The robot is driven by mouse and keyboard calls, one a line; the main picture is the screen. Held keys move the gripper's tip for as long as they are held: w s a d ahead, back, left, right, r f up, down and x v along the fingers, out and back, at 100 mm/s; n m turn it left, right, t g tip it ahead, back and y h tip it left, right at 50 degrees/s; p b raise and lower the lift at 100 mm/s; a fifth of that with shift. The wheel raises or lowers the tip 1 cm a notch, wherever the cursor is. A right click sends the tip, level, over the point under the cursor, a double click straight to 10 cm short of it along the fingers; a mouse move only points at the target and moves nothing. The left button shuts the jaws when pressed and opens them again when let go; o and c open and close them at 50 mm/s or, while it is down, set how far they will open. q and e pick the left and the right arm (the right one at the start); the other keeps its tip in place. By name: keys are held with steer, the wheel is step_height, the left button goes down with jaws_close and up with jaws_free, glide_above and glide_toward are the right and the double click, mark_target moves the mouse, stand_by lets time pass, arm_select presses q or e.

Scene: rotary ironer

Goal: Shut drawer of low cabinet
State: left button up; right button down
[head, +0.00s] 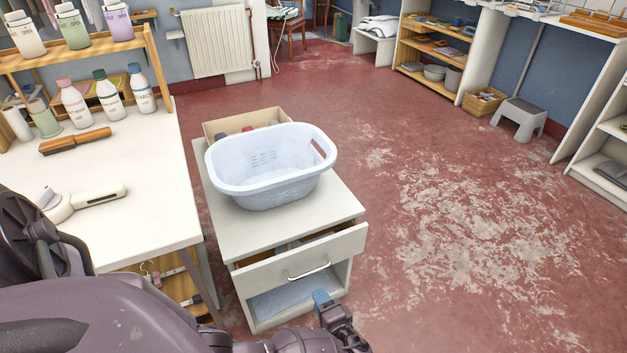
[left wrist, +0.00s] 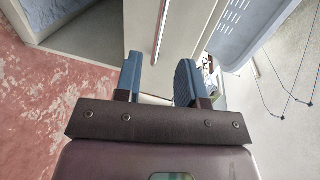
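The low cabinet (head: 345,203) is white and stands beside the worktable. Its drawer (head: 268,275) is partly pulled out, and a narrow strip of its inside shows behind the front panel. The drawer has a metal bar handle (head: 308,271), which also shows in the left wrist view (left wrist: 161,30). My left gripper (head: 323,300) is in front of the drawer, low and near the handle. In the left wrist view its two blue fingers (left wrist: 158,65) are apart with nothing between them, pointing at the drawer front (left wrist: 182,40). Contact cannot be told. My right gripper is not in view.
A pale blue laundry basket (head: 265,185) and a cardboard box (head: 222,126) stand on the cabinet top. An open shelf with a folded blue cloth (head: 285,299) is below the drawer. The white worktable (head: 140,215) is close at left.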

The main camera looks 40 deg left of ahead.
mark_target(305, 275)
arm_select(q)
steer(key=shift+b+x, duration=0.9)
steer(key=shift+x, duration=4.4)
steer(key=shift+r, duration=0.1)
steer(key=shift+c, duration=0.4)
steer(key=shift+s, duration=0.1)
jaws_close()
